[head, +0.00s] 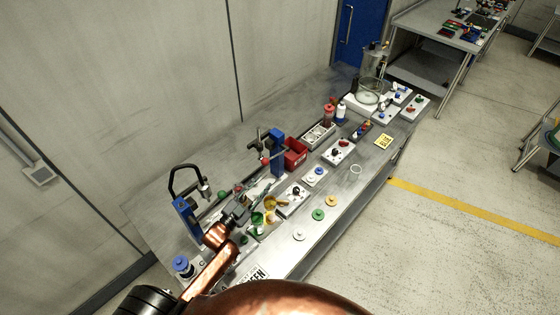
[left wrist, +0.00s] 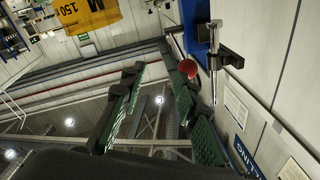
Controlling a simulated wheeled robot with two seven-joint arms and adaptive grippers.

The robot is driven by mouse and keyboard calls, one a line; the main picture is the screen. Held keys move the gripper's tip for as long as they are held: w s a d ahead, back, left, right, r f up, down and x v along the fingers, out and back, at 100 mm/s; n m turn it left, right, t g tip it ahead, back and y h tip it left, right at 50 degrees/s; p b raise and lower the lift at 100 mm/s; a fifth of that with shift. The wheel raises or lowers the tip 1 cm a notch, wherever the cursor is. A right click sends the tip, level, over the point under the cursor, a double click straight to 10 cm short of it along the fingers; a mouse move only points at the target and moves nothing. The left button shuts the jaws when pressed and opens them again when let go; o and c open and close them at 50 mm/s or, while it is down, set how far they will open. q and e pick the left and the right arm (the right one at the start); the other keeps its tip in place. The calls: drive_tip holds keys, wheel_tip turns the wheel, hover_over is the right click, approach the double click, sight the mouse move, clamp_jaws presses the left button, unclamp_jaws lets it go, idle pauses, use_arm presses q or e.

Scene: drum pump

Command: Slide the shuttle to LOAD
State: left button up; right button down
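I cannot make out with certainty which part is the shuttle, and no LOAD marking is readable. A blue press frame (head: 277,150) with a red ball knob (head: 265,160) stands on the long grey bench (head: 285,252). My left gripper (head: 258,190) is above the near part of the bench, short of this frame. In the left wrist view its two green-padded fingers (left wrist: 160,85) are spread with nothing held between them. The red knob (left wrist: 188,68) shows beyond the fingertips, beside a blue post (left wrist: 196,25). My right gripper is not in view.
A second blue frame (head: 188,218) with a black handle stands left of my left arm. A red bin (head: 295,154) is beside the farther frame. Coloured discs, including a green one (head: 318,214), lie along the front edge. Small white button boxes fill the bench beyond.

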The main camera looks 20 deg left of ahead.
use_arm(q)
drive_tip(key=w+d+r+m+h, duration=0.1)
drive_tip(key=d+r+m+h, duration=0.2)
drive_tip(key=r+m, duration=0.2)
drive_tip(key=w+d+r+m+h+p, duration=0.1)
drive_tip(key=d+r+m+h, duration=0.3)
drive_tip(key=r, duration=0.5)
drive_tip(key=shift+d+r+m+g, duration=0.2)
drive_tip(key=shift+m+g, duration=0.2)
drive_tip(key=shift+m, duration=0.9)
drive_tip(key=shift+w, duration=0.15)
